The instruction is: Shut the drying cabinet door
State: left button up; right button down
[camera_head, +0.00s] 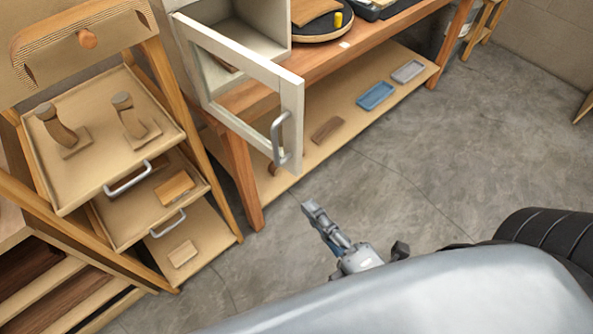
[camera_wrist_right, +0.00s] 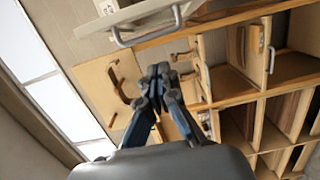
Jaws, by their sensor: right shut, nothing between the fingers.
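The cabinet door (camera_head: 292,112) is a cream frame with a clear pane. It stands open, swung out from the pale cabinet (camera_head: 266,38) on the workbench. A curved metal door handle (camera_head: 279,141) sits near its free edge. My right gripper (camera_head: 311,207) is below and slightly right of the door's lower corner in the head view, apart from it, over the floor. The right gripper (camera_wrist_right: 160,78) is shut and empty in the wrist view. A metal handle (camera_wrist_right: 146,28) shows ahead at the top there; I cannot tell for sure whose it is. My left gripper is not in view.
A wooden rack (camera_head: 222,205) with pulled-out trays stands left of the door. The workbench (camera_head: 360,40) has a lower shelf (camera_head: 340,105) holding a blue tray (camera_head: 375,96) and other small pieces. The grey floor (camera_head: 450,130) to the right is clear.

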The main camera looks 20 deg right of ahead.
aim_at(298, 156)
jog(key=w+p, duration=0.2)
jog(key=w, duration=0.2)
jog(key=w+d+p, duration=0.1)
jog(key=w+p, duration=0.1)
jog(key=w, duration=0.2)
jog(key=w+p, duration=0.2)
jog(key=w, duration=0.2)
jog(key=shift+d+r, duration=0.25)
jog(key=shift+d, duration=0.05)
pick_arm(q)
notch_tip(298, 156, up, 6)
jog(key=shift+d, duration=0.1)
